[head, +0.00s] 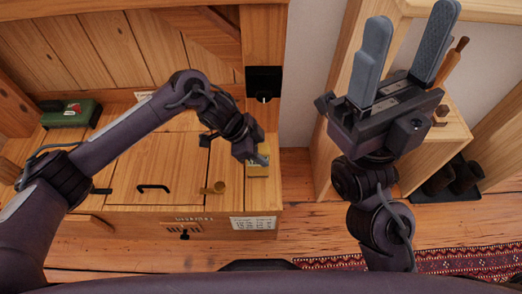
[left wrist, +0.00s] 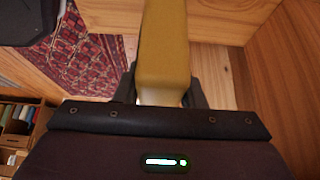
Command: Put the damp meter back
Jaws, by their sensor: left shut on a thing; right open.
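A mustard-yellow block, which looks like the damp meter (head: 258,171), is in my left gripper (head: 256,154) at the right end of the wooden bench top. In the left wrist view the yellow block (left wrist: 163,50) stands out between the two dark fingers, which are shut on it. I cannot tell whether it touches the bench. Its far end is outside the left wrist view. My right gripper (head: 403,62) is raised at the right of the head view, its two grey fingers wide apart and nothing between them.
The wooden bench (head: 130,215) has a lid with a black handle (head: 154,188) and a small wooden peg (head: 213,188). A green box (head: 70,113) sits at its left. A paper label (head: 253,223) is on its front. A patterned red rug (head: 470,262) lies on the floor.

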